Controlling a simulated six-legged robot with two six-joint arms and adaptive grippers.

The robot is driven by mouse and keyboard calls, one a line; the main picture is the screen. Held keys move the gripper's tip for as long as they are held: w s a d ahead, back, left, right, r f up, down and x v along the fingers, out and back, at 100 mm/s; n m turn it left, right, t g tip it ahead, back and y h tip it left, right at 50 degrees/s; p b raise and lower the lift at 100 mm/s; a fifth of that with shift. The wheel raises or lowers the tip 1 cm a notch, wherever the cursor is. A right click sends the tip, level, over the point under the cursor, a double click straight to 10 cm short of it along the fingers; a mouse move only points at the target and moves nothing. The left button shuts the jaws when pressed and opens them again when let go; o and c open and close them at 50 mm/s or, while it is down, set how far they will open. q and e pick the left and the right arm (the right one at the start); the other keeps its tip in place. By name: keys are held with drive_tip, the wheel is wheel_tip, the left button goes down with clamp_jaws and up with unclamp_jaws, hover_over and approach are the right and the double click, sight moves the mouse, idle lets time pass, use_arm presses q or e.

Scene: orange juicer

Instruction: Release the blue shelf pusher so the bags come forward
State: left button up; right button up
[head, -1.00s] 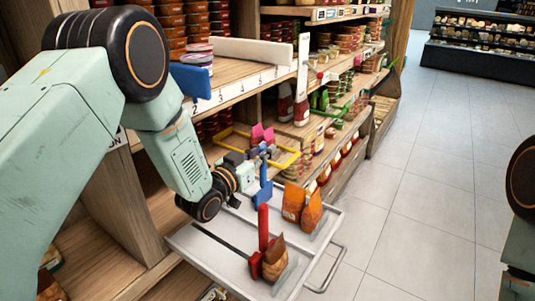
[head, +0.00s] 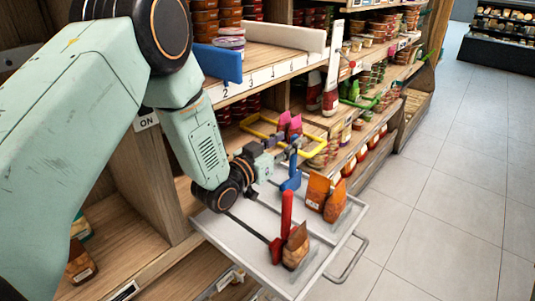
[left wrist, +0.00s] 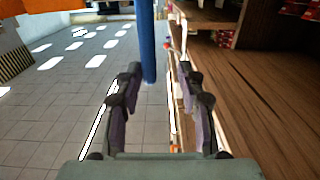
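The blue shelf pusher (head: 291,181) stands upright on the pulled-out tray shelf (head: 243,240), behind the orange bags (head: 318,192). My left gripper (head: 288,146) is at the pusher's upper part. In the left wrist view, the blue post (left wrist: 147,42) stands upright between the fingertips of my left gripper (left wrist: 165,82), close to the left finger. The fingers are spread with a clear gap on the right, so it is open. A red pusher (head: 286,222) stands nearer on the same shelf behind a brown bag (head: 296,246). My right gripper is out of view.
A yellow frame (head: 262,126) and pink pieces (head: 290,123) lie beyond the gripper. A white divider (head: 333,68) rises at the upper shelf's edge. A metal handle (head: 347,263) sticks out in front of the tray. The tiled floor (head: 430,200) is free on the right.

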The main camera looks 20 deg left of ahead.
use_arm(q)
drive_tip(key=v, duration=0.9)
drive_tip(key=shift+s, duration=0.1)
